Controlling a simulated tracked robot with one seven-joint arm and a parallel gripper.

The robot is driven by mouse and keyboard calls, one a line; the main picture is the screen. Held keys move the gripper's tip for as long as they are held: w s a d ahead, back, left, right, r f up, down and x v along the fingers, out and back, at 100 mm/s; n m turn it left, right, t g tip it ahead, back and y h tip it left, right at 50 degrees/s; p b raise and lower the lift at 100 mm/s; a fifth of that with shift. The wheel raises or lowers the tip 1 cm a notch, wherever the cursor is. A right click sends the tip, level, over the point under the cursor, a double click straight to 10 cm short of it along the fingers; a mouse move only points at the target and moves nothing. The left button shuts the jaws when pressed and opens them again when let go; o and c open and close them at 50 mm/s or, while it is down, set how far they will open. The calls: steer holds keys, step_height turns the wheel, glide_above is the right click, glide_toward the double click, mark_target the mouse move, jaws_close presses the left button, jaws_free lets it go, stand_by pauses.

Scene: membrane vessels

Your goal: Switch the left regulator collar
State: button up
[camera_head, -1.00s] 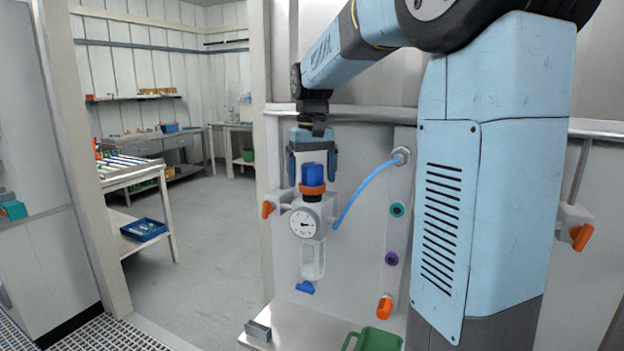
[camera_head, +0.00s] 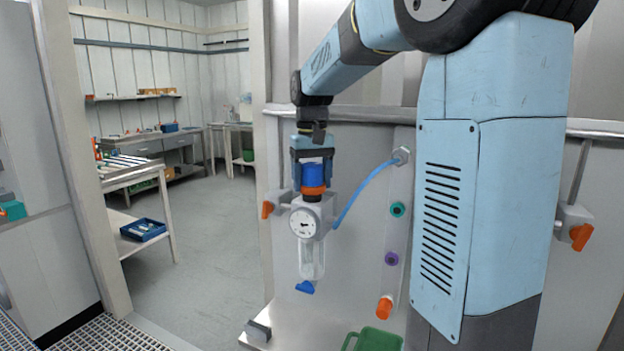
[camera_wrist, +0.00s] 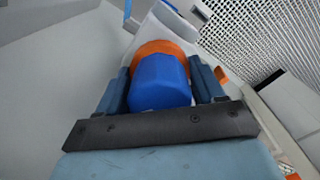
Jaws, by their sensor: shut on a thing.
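The regulator (camera_head: 305,222) is a pale grey body with a round gauge (camera_head: 303,223) and a clear bowl (camera_head: 311,257) below, mounted on the wall panel. Its blue knob (camera_head: 313,172) stands upright on top, above an orange collar (camera_head: 313,190). In the wrist view the blue knob (camera_wrist: 160,80) sits between the two fingers, with the orange collar (camera_wrist: 160,48) just beyond it. My gripper (camera_head: 312,180) points down over the regulator and is shut on the blue knob. The fingertips reach close to the collar; whether they touch it I cannot tell.
A blue hose (camera_head: 364,190) curves from the regulator to a wall fitting. An orange handle (camera_head: 267,209) is left of the regulator. Teal (camera_head: 398,209) and purple (camera_head: 391,258) ports and an orange valve (camera_head: 384,307) are to the right. A green container (camera_head: 376,341) stands below.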

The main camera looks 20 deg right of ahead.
steer(key=c, duration=0.6)
steer(key=shift+s+f, duration=0.1)
steer(key=shift+f, duration=0.6)
steer(key=o, duration=1.5)
step_height(320, 180, up, 14)
steer(key=shift+f, duration=0.15)
steer(key=s+f+t, duration=0.2)
steer(key=s+f, duration=0.3)
steer(key=s, duration=0.3)
steer(key=s+f+t, duration=0.1)
steer(key=s+f, duration=0.4)
steer(key=s, duration=0.3)
steer(key=s+a+f+t, duration=0.1)
steer(key=s+f+t, duration=0.1)
steer(key=s+f, duration=0.3)
steer(key=s, duration=0.3)
steer(key=shift+s+t, duration=0.3)
